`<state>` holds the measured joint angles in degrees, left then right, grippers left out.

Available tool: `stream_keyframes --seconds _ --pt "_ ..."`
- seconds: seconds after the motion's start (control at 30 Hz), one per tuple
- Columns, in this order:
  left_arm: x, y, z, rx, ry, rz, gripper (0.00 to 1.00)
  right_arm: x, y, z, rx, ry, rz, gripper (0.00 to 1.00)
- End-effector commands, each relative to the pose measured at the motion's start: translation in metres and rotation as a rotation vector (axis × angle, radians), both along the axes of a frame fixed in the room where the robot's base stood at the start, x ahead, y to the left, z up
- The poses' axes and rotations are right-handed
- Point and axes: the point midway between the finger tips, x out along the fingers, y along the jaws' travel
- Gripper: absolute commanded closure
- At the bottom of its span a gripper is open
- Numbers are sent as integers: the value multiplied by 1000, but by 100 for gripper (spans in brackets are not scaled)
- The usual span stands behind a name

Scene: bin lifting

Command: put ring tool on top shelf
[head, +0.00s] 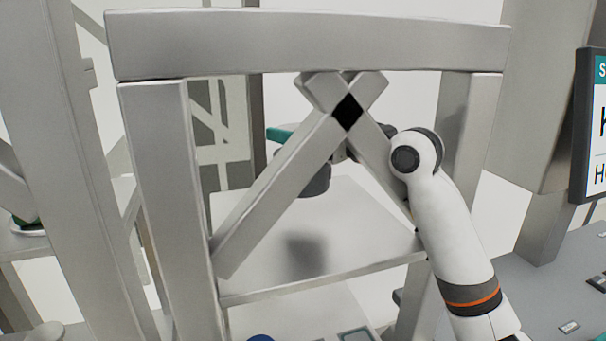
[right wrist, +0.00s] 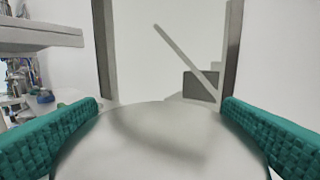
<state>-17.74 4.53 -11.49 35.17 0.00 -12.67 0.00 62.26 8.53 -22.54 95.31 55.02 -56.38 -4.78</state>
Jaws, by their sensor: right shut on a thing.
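My right gripper (head: 290,145) is partly hidden behind the diagonal brace of a grey metal rack; one teal finger and a dark body show. In the right wrist view its two teal fingers (right wrist: 160,125) stand wide on either side of a large pale grey rounded thing (right wrist: 150,150), which I take to be the ring tool. No hole shows in it. The upper visible shelf (head: 365,235) lies below the gripper, with a dark shadow on it. Whether the held thing touches the shelf is hidden. My left gripper is not in view.
The rack's top beam (head: 310,45), left post (head: 170,190) and crossed braces (head: 275,190) stand between the head camera and the shelf. A lower shelf (head: 290,312) carries a blue thing and a dark flat thing. A screen (head: 592,125) stands at the right.

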Motion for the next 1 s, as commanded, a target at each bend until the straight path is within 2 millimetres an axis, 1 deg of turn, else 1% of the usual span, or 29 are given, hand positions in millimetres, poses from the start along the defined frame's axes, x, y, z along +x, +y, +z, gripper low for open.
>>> stream_keyframes --seconds 0.03,0.07,0.17,0.27,0.4,0.5,0.6,0.8,0.83,0.87,0.9,1.0 --pt "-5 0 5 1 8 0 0 0 -1 -4 4 -1 -1 75" --pt "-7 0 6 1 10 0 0 0 -1 -8 4 -2 -1 75" --pt "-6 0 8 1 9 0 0 0 -1 -17 4 -4 -1 75" --pt "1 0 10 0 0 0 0 0 -1 -25 4 -4 -1 75" --pt "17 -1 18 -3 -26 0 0 0 -1 -43 4 -2 -1 75" --pt "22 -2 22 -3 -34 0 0 0 -1 -55 5 -3 -1 75" --pt "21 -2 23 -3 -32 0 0 -1 -1 -61 4 -6 -1 75" --pt "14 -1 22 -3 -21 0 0 0 -1 -63 4 -7 -2 75" --pt "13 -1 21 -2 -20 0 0 0 -1 -66 0 -1 -2 6" --pt "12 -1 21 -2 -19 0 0 0 -1 -66 -1 -1 -2 1" --pt "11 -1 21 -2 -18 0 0 0 -1 -66 -1 -1 -2 0" --pt "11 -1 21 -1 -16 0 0 0 -1 -66 -1 -1 -2 0"
